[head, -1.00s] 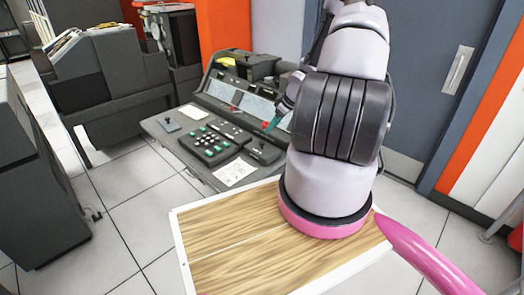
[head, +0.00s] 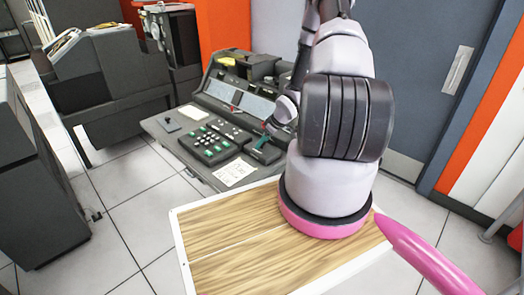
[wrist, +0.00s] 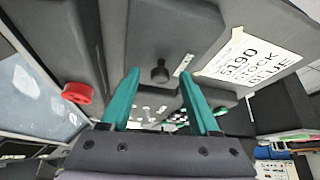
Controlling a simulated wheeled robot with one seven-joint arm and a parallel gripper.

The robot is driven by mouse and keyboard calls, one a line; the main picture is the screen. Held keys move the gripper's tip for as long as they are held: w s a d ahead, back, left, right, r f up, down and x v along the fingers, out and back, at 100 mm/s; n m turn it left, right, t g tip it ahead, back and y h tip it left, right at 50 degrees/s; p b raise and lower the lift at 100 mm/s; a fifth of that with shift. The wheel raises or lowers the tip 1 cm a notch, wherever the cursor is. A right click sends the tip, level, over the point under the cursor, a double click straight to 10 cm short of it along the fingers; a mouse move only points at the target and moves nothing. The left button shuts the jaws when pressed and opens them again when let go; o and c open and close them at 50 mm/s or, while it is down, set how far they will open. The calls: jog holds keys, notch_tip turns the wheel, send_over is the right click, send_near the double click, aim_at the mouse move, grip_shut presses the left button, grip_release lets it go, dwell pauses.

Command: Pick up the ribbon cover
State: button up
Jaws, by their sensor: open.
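A dark grey cover-like box (head: 264,154) lies on the console's sloping front, right of the rows of green buttons. I take it for the ribbon cover, though no marking on it says so. In the wrist view it is a flat dark plate (wrist: 160,30) with a round black knob (wrist: 160,68). My gripper (head: 263,143) is just over this box in the head view and partly hides it. The two teal fingers in the wrist view (wrist: 159,80) are apart with nothing between them. The knob shows between their tips; contact cannot be told.
A paper label (head: 233,173) reading "5190 STOCK BLUE" lies beside the box. A red knob (wrist: 77,92) shows left of my fingers in the wrist view. The button panel (head: 208,145) is close to the left. A grey door (head: 420,80) stands behind my arm.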

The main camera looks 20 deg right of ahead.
grip_shut()
notch_tip(320, 180, up, 13)
dwell(0.9)
